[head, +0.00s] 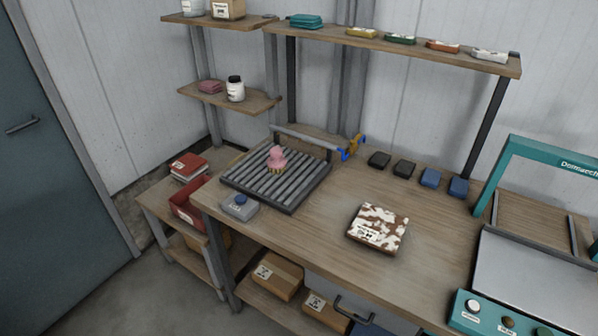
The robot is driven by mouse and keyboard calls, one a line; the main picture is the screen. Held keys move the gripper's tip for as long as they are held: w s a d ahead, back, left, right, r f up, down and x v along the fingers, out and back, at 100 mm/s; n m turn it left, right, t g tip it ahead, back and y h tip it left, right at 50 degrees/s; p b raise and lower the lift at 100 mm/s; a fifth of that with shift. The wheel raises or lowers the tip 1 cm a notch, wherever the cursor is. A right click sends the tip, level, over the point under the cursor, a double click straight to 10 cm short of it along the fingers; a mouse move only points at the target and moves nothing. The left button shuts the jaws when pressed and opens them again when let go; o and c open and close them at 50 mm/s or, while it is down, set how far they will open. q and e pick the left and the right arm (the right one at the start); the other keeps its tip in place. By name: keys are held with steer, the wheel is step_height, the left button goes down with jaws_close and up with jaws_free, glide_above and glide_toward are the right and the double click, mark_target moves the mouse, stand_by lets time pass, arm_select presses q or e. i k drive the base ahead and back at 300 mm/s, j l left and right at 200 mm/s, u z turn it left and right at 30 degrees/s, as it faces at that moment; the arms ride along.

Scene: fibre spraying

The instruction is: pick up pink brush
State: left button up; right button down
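The pink brush (277,158) has a rounded pink handle and a tan bristle base. It stands upright on the dark slatted roller rack (262,192) at the left end of the wooden workbench. Neither of my grippers shows in the head view, so I cannot see whether they are open or shut.
A grey box with a blue button (240,206) sits in front of the rack. A brown-and-white patterned block (378,229) lies mid-bench. Small black and blue blocks (430,178) line the back. A teal-framed machine (540,250) stands at right. Bare bench (320,220) lies between rack and block.

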mark_target(275, 163)
steer(key=i+j+z, duration=0.65)
steer(key=j+z, duration=0.25)
steer(key=l, duration=0.1)
